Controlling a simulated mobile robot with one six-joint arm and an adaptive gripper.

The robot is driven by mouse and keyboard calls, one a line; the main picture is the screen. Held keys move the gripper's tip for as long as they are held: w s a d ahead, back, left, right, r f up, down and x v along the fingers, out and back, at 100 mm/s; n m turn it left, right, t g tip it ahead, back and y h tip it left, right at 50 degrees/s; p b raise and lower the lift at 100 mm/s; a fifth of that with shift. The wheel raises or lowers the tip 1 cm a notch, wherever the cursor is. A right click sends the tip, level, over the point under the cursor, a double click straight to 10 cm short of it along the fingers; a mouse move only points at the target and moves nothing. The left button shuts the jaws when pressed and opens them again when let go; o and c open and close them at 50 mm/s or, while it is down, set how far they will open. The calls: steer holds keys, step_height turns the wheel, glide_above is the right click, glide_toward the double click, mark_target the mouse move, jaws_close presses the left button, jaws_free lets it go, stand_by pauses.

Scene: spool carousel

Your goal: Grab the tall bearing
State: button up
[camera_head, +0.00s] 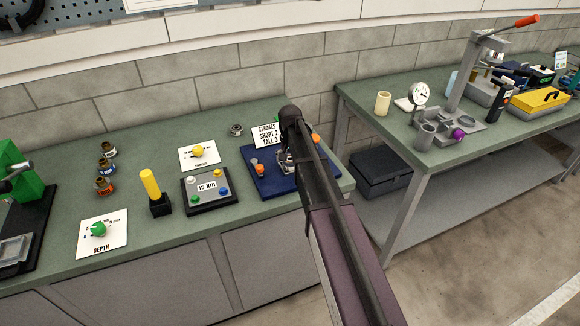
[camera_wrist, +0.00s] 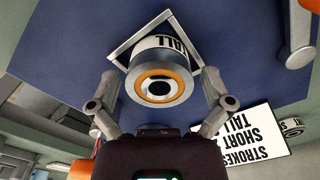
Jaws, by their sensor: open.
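The tall bearing (camera_wrist: 135,88) shows in the wrist view as a round piece with an orange ring, a dark centre and a white band marked "TALL". It sits inside a light square frame (camera_wrist: 121,53) on the blue mat (camera_wrist: 60,40). My gripper (camera_wrist: 158,100) is open, with one finger on each side of the bearing; I cannot tell whether either touches it. In the head view my gripper (camera_head: 287,160) is over the blue mat (camera_head: 262,186), and my arm hides most of the bearing.
A sign reading "STROKES SHORT 2 TALL 3" (camera_head: 267,135) stands behind the mat. An orange-topped piece (camera_head: 255,164) is on the mat's left. A control box (camera_head: 208,188), a yellow-handled post (camera_head: 151,185) and dial cards are farther left. A second bench (camera_head: 385,125) is at right.

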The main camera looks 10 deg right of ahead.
mark_target(290, 159)
stand_by(0.5)
steer(key=c, duration=1.2)
steer(key=shift+r, duration=0.15)
step_height(290, 159, up, 3)
steer(key=p, duration=0.3)
steer(key=shift+r+p, duration=0.1)
steer(key=shift+p, duration=0.2)
steer(key=shift+s+r, duration=0.25)
steer(key=shift+r, duration=0.05)
steer(key=s+r+p, duration=0.1)
steer(key=s, duration=1.4)
steer(key=shift+s, duration=0.3)
